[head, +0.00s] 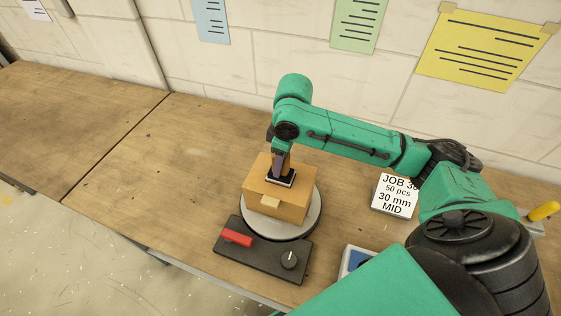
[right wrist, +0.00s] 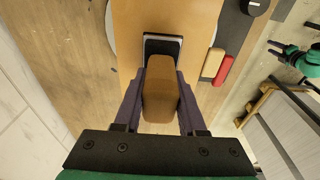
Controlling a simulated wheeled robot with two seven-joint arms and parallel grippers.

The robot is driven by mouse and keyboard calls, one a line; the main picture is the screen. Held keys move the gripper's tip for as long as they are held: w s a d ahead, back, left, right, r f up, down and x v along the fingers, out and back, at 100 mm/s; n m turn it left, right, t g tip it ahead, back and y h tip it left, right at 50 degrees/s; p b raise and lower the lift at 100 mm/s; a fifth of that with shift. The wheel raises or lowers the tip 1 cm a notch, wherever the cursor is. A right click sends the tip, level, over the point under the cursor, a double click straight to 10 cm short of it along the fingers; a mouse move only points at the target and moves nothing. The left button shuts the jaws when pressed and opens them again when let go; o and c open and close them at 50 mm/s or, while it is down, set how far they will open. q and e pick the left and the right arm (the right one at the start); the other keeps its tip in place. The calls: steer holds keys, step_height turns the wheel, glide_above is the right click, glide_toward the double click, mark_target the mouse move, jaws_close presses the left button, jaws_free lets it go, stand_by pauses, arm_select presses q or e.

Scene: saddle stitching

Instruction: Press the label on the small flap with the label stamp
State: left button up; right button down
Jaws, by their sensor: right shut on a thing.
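The label stamp (head: 280,180) has a brown handle and a dark base with a pale rim. My right gripper (head: 282,162) is shut on its handle from above. In the right wrist view the handle (right wrist: 160,92) sits between the two purple fingers, and the dark stamp base (right wrist: 162,45) is against or just above the box top. The cardboard box (head: 292,207) stands on a round grey turntable (head: 312,226). The face under the stamp is hidden, so I cannot tell a label or flap there.
A black control box (head: 262,250) with a red switch (head: 237,238) and a knob stands in front of the turntable. A job card (head: 396,195) is to the right, and a blue-and-white item (head: 355,260) is nearer. The table's left side is clear.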

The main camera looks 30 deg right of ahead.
step_height(320, 180, up, 2)
steer(key=shift+r+p, duration=0.1)
steer(key=shift+p, duration=0.45)
steer(key=shift+r, duration=0.3)
arm_select(q)
steer(key=shift+r, duration=0.8)
arm_select(e)
steer(key=shift+r, duration=1.75)
step_height(320, 180, down, 4)
steer(key=shift+f+b, duration=0.25)
steer(key=shift+b, duration=0.95)
arm_select(q)
steer(key=shift+f, duration=1.15)
arm_select(e)
steer(key=shift+f, duration=0.6)
arm_select(q)
steer(key=shift+f+b, duration=0.25)
steer(key=shift+b, duration=0.15)
arm_select(e)
steer(key=shift+f, duration=0.7)
